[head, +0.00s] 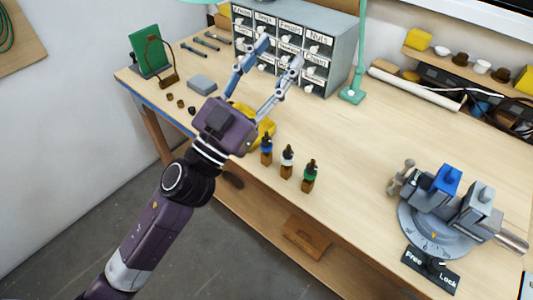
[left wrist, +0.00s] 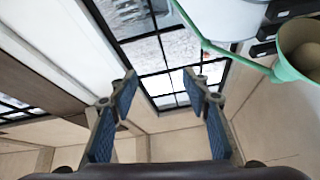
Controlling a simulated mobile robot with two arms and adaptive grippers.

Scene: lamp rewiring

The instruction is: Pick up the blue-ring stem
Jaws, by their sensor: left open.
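The blue-ring stem (head: 266,151) stands upright on the workbench near its front edge, brown with a blue band and a dark top. It is the leftmost of three stems; beside it are a white-ring stem (head: 287,161) and a green-ring stem (head: 309,176). My left gripper (head: 279,57) is open and empty, its fingers reaching up past the stems in front of the drawer cabinet. The left wrist view shows its spread fingers (left wrist: 161,84) with nothing between them, facing a window and lamp; no stem shows there. My right gripper is not in view.
A labelled drawer cabinet (head: 338,50) stands behind the gripper. A yellow object (head: 265,128) is partly hidden behind it, close to the blue-ring stem. A green lamp post (head: 361,60) and a vise (head: 440,215) stand farther right. The middle of the bench is clear.

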